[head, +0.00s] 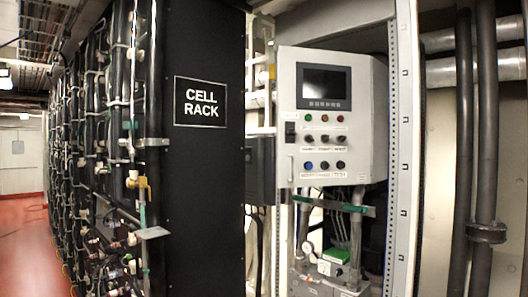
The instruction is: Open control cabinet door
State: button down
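The control cabinet (366,100) is a light grey box mounted right of the middle, above pipes. Its front door (320,120) faces me and looks shut. The door carries a dark screen (324,87), rows of coloured knobs and buttons (324,140), and a small black part (290,131) near its left edge. A thin upright piece (291,167), perhaps a handle, is low on the left edge; it is too small to be sure. My gripper is not in view.
A black cell rack (205,180) with pipes and valves fills the left. A perforated metal post (402,150) stands just right of the cabinet, with dark vertical pipes (485,150) beyond. Pipes and a green-and-white box (333,262) sit below. Red floor (25,240) is open at far left.

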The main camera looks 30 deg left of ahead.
aim_at(321, 94)
jog(key=u, duration=0.55)
jog(key=i, duration=0.75)
jog(key=u, duration=0.45)
